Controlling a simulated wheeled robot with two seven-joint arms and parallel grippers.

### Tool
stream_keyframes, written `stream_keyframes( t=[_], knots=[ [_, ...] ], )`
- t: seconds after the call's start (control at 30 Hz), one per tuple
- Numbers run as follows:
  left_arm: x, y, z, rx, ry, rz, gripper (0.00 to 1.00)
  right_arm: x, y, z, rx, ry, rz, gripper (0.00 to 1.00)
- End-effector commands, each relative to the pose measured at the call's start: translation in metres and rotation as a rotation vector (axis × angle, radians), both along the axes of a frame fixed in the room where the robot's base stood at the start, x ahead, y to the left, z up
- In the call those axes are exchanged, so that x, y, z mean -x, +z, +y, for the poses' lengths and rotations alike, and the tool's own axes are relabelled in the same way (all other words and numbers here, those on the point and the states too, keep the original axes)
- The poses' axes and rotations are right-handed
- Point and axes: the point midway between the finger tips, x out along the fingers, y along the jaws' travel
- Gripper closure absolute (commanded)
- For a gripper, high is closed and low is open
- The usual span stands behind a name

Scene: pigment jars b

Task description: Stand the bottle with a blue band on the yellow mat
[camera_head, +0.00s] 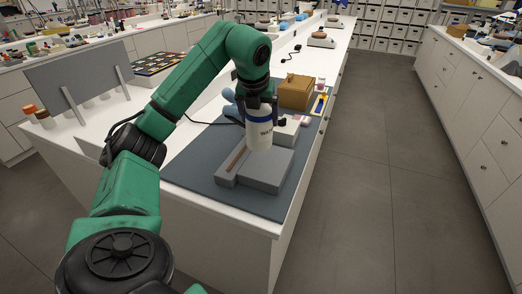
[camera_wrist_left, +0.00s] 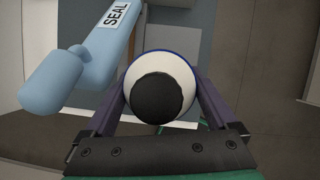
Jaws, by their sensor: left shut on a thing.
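My left gripper (camera_head: 264,103) is shut on a white bottle (camera_head: 260,136) with a blue band, holding it upright above the workbench near the grey block. In the left wrist view, the bottle (camera_wrist_left: 160,90) is seen from above, with a black cap, a blue edge and a finger on each side. A small yellow mat (camera_head: 321,101) lies beyond the bottle to the right, near the bench's right edge. Something blue shows on or over the mat; I cannot tell which. My right gripper is not in view.
A grey block (camera_head: 266,169) is below the held bottle on the dark bench mat (camera_head: 202,168). A brown box (camera_head: 295,91) stands left of the yellow mat. A grey panel (camera_head: 78,84) stands left.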

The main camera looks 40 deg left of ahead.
Motion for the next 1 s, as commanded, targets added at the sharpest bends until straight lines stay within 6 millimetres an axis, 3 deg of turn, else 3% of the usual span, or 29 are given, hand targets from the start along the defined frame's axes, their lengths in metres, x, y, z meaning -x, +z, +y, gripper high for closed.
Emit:
stream_keyframes(
  t=[0.1,0.4,0.73,0.77,0.8,1.0],
  knots=[
    [0.001,-0.035,0.001,-0.002,0.0,0.006,0.65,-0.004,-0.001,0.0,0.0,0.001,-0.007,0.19],
    [0.0,-0.084,0.0,0.0,-0.001,0.003,0.65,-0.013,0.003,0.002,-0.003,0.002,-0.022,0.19],
    [0.0,-0.091,0.0,0.001,-0.003,-0.001,0.65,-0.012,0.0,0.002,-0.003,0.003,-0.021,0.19],
    [0.0,-0.091,-0.001,0.001,-0.003,-0.001,0.05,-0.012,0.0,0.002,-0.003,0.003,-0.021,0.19],
    [0.0,-0.09,0.0,0.001,-0.003,-0.001,0.0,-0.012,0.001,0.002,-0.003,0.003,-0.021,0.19],
    [0.0,-0.09,-0.001,0.001,-0.003,-0.001,0.0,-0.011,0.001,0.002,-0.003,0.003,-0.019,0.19]
  ],
)
